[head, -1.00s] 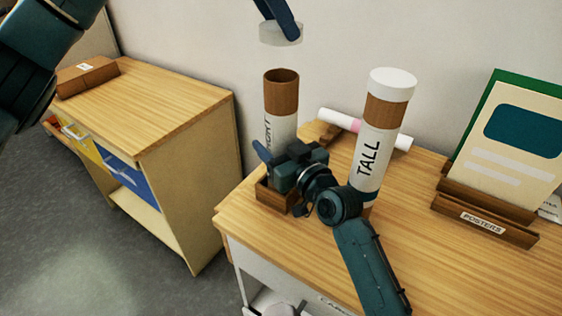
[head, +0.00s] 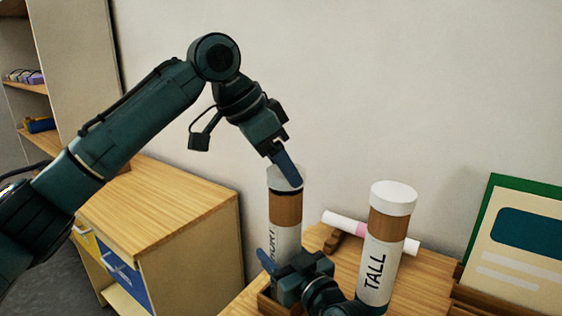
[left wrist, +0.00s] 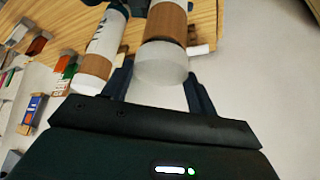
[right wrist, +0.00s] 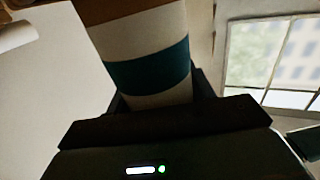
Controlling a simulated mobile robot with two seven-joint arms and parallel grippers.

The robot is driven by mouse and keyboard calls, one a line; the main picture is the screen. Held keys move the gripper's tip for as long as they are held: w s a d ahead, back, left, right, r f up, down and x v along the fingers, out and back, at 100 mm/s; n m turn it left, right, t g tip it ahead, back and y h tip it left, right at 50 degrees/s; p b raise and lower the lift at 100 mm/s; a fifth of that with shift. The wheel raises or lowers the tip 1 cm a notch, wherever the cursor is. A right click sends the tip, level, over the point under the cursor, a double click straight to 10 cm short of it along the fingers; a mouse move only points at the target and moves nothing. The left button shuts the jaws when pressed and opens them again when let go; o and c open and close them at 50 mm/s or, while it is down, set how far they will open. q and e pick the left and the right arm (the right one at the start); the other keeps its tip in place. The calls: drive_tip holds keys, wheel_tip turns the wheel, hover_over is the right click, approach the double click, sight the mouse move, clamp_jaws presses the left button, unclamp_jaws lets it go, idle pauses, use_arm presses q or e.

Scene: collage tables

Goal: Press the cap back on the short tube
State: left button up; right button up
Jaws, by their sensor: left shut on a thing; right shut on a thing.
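The short tube (head: 286,238) stands upright in a wooden holder (head: 268,301), with a brown upper band and a partly hidden label. My right gripper (head: 284,278) is shut on its lower part; the right wrist view shows the tube's white wall and teal band (right wrist: 150,62) between the fingers. My left gripper (head: 287,172) is shut on the pale cap (head: 284,184), right at the tube's top. In the left wrist view the cap (left wrist: 161,70) lines up with the brown end (left wrist: 166,22). A dark line shows between them; I cannot tell whether the cap is seated.
The capped TALL tube (head: 381,255) stands close to the right. A poster rack with a green-edged poster (head: 520,240) is at the far right. A second wooden cabinet (head: 185,225) stands left, below my left arm.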

sight(276, 172)
use_arm(q)
drive_tip(key=shift+f, duration=0.9)
drive_tip(key=shift+f, duration=0.6)
drive_tip(key=o, duration=1)
drive_tip(key=v, duration=1.2)
drive_tip(key=shift+s, duration=0.1)
use_arm(e)
drive_tip(key=o, duration=1.5)
drive_tip(key=shift+c, duration=0.2)
use_arm(q)
drive_tip(key=shift+f, duration=0.1)
